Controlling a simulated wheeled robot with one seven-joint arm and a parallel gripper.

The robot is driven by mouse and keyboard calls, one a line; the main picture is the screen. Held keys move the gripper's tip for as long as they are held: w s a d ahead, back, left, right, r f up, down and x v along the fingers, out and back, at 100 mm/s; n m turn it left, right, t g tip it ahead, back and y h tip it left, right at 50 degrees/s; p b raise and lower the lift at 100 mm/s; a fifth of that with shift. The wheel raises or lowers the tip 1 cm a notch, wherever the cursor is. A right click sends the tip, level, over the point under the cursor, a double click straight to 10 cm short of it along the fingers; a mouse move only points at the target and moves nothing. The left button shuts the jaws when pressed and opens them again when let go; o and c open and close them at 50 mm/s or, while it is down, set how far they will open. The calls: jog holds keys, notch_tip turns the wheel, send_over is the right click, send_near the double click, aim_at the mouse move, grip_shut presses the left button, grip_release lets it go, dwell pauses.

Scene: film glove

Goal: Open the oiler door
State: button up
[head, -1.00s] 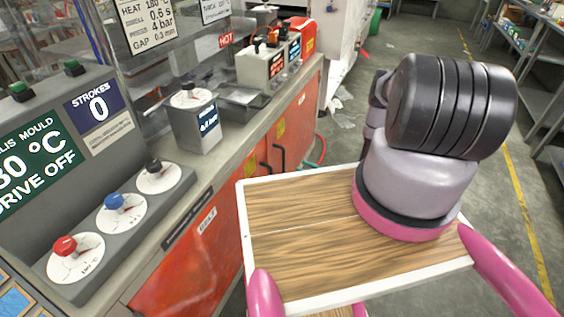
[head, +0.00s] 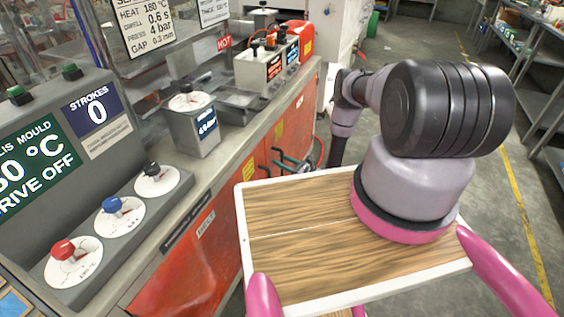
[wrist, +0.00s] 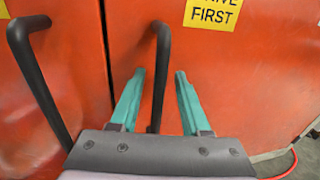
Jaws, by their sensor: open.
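Two red cabinet doors fill the wrist view, a left one (wrist: 75,40) and a right one (wrist: 230,70), with a dark seam between them. A black bar handle (wrist: 37,80) is on the left door. A second black bar handle (wrist: 162,55) is on the right door. My gripper (wrist: 160,74) is open, its green fingers on either side of the right handle, with a gap to each side. In the head view my gripper (head: 293,164) is at the cabinet front. No label naming the oiler door is readable.
A yellow sign (wrist: 212,14) is on the right door. A red hose (wrist: 291,160) lies on the floor at right. In the head view, the machine's counter with a grey dial box (head: 195,130) runs above the doors. The aisle floor on the right is clear.

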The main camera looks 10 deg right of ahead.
grip_shut()
dwell(1.4)
